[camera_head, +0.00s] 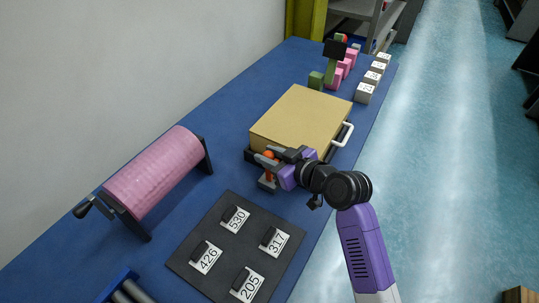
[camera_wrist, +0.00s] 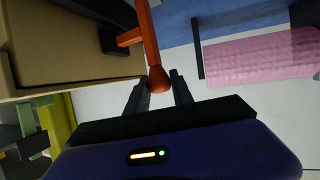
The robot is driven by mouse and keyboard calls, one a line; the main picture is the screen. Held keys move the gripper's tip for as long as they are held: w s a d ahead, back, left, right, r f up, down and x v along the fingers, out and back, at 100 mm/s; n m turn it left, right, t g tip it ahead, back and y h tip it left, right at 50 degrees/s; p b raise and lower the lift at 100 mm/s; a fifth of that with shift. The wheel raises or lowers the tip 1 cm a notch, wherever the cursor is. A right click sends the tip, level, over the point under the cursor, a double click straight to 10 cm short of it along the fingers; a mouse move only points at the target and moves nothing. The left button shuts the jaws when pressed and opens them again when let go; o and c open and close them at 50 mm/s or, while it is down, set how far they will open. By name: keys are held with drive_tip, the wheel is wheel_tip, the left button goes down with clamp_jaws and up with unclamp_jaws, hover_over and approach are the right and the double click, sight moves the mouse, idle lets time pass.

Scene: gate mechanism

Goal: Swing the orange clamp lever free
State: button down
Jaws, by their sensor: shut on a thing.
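The orange clamp lever (camera_wrist: 149,38) shows in the wrist view as a straight bar with a round knob at its end and a short side arm. In the head view its orange knob (camera_head: 268,154) shows at the near corner of the tan box (camera_head: 303,117), above a dark base. My gripper (camera_head: 270,154) reaches in from the right and is shut on the lever. In the wrist view the fingers of my gripper (camera_wrist: 160,82) stand on either side of the knob. Most of the lever's lower part is hidden in the head view.
A pink roller (camera_head: 153,172) with a crank stands on the blue table (camera_head: 222,101) at the left. A dark panel (camera_head: 215,262) with several numbered switches lies in front. Pink and green blocks and white numbered blocks (camera_head: 364,93) stand at the back. The box has a white handle (camera_head: 343,136).

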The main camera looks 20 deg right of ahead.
drive_tip(key=s+a+f+n+t+h+b, duration=0.1)
drive_tip(key=s+a+f+n+t+b, duration=0.1)
drive_tip(key=b, duration=0.7)
drive_tip(key=s+a+n+t, duration=0.1)
drive_tip(key=a+n, duration=0.1)
drive_tip(key=shift+s+a+n+h, duration=0.25)
drive_tip(key=shift+a+n+h, duration=0.05)
drive_tip(key=shift+a, duration=0.05)
drive_tip(key=shift+f, duration=0.15)
drive_tip(key=c, duration=1.1)
unclamp_jaws()
drive_tip(key=shift+s, duration=0.15)
drive_tip(key=b+v, duration=0.1)
drive_tip(key=v, duration=0.6)
drive_tip(key=shift+s, duration=0.25)
